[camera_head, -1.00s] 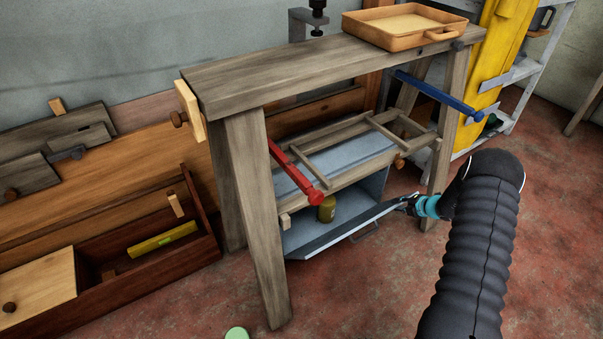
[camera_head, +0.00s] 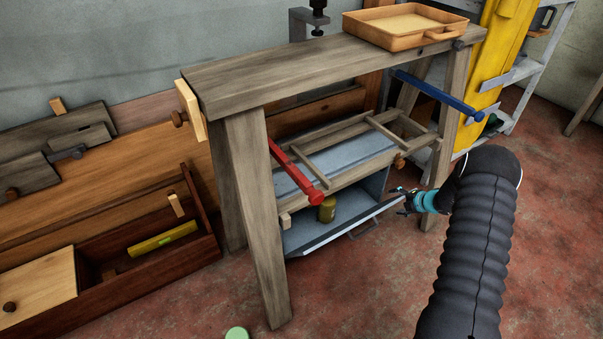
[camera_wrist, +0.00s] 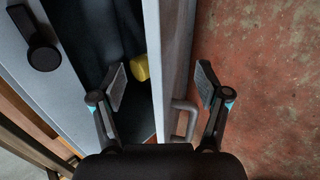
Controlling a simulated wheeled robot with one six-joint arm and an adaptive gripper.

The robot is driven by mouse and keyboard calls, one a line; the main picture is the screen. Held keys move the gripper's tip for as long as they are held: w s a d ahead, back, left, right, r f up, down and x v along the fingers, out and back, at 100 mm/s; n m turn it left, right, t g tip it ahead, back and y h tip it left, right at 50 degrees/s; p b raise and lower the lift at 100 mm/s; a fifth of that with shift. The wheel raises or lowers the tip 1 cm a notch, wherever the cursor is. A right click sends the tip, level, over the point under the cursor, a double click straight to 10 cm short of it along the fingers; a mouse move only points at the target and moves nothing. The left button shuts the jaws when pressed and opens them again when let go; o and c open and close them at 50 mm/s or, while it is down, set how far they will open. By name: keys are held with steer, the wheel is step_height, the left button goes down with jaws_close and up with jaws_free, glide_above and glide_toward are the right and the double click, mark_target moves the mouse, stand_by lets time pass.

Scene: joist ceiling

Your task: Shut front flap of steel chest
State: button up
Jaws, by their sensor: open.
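The steel chest (camera_head: 375,187) sits under the wooden sawhorse bench. Its front flap (camera_head: 345,228) is hinged down and partly open, with a handle (camera_head: 362,229) on its outer face. A yellow-olive can (camera_head: 327,209) stands inside; it also shows in the wrist view (camera_wrist: 140,68). My gripper (camera_head: 404,199) is at the flap's right end. In the wrist view my gripper (camera_wrist: 160,84) is open, with the flap (camera_wrist: 172,60) edge-on between its spread fingers and the flap's handle (camera_wrist: 183,118) near the right finger. I cannot tell whether either finger touches the flap.
The bench leg (camera_head: 449,125) stands close behind my gripper. A red clamp (camera_head: 297,173) and a blue clamp (camera_head: 437,95) hang on the bench. A wooden tray (camera_head: 395,40) rests on top. The red floor (camera_head: 385,290) in front is clear.

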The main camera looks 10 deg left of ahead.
steer(key=v, duration=0.8)
stand_by(0.4)
stand_by(0.5)
